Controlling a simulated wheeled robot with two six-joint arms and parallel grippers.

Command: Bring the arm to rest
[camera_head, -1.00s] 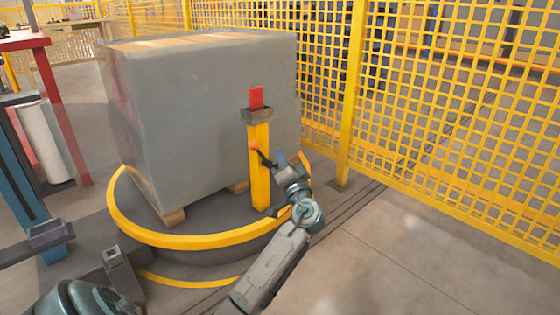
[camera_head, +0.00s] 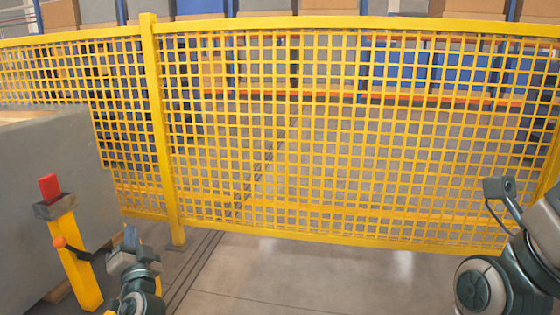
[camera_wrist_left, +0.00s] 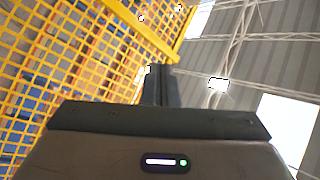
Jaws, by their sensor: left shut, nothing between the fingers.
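My left gripper (camera_head: 131,238) is at the lower left of the head view, pointing up, close to the right of a yellow post. It is small there. In the left wrist view its dark fingers (camera_wrist_left: 156,86) are together with nothing between them, and they point up toward the fence top and roof. My right arm (camera_head: 490,285) shows at the right edge of the head view. I cannot make out its gripper fingers.
The yellow post (camera_head: 80,270) carries a red block (camera_head: 49,187) and an orange knob (camera_head: 59,242). A large grey wrapped load (camera_head: 45,160) stands at the left. A yellow mesh fence (camera_head: 158,130) crosses the view. The floor (camera_head: 300,280) between my arms is clear.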

